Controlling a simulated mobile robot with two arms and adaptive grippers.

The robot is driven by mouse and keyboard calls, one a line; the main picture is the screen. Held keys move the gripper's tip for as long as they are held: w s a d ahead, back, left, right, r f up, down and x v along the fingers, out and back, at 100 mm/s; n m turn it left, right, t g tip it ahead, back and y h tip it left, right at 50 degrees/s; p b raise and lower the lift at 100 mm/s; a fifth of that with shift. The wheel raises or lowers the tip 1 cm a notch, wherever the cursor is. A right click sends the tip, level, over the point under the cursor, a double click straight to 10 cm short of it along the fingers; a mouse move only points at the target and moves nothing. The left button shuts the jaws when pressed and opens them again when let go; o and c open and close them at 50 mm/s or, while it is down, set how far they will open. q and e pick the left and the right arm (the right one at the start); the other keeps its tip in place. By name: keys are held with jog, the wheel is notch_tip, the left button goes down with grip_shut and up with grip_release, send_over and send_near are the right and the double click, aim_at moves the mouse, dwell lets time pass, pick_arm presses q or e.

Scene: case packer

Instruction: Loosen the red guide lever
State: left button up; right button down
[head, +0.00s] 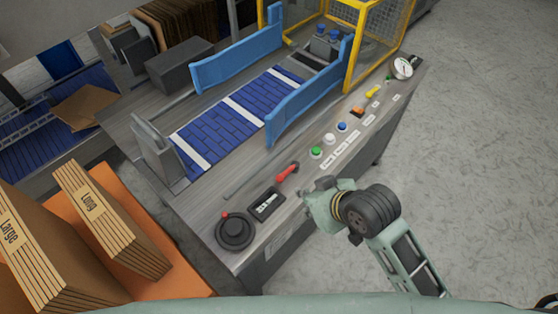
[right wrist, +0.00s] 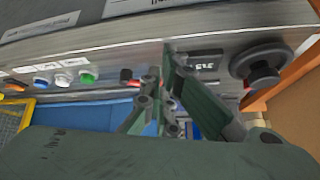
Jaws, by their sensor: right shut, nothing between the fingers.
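The red guide lever (head: 286,173) sits on the grey machine panel, between the small black display and the row of coloured buttons. Its handle slants up and to the right in the head view. A red bit of it shows beside my fingers in the right wrist view (right wrist: 126,75). My right gripper (head: 310,193) is shut and empty, just to the right of the lever at the panel's front edge. I cannot tell whether it touches the lever; the fingers (right wrist: 162,75) hide part of it in the wrist view. My left gripper is not in view.
A black knob (head: 235,231) and a display (head: 267,203) lie left of the lever. Green (head: 316,152), white and blue buttons lie to the right. Blue guide rails (head: 310,103) flank the conveyor behind. Flat cartons (head: 110,220) stand at left. The floor at right is clear.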

jog(key=w+a+r+n+y, duration=0.2)
jog(key=w+a+r+n, duration=0.15)
jog(key=w+a, duration=0.2)
notch_tip(320, 180, up, 2)
jog(key=r, duration=0.1)
send_over(288, 173)
jog(key=shift+s+a+f, duration=0.1)
jog(key=shift+a+f, duration=0.1)
jog(key=shift+f, duration=0.05)
jog(key=x, duration=1)
jog(key=s+d+p, duration=0.2)
jog(key=d, duration=0.1)
jog(key=shift+s+f, duration=0.3)
jog(key=shift+s, duration=0.05)
jog(key=shift+w+a, duration=0.1)
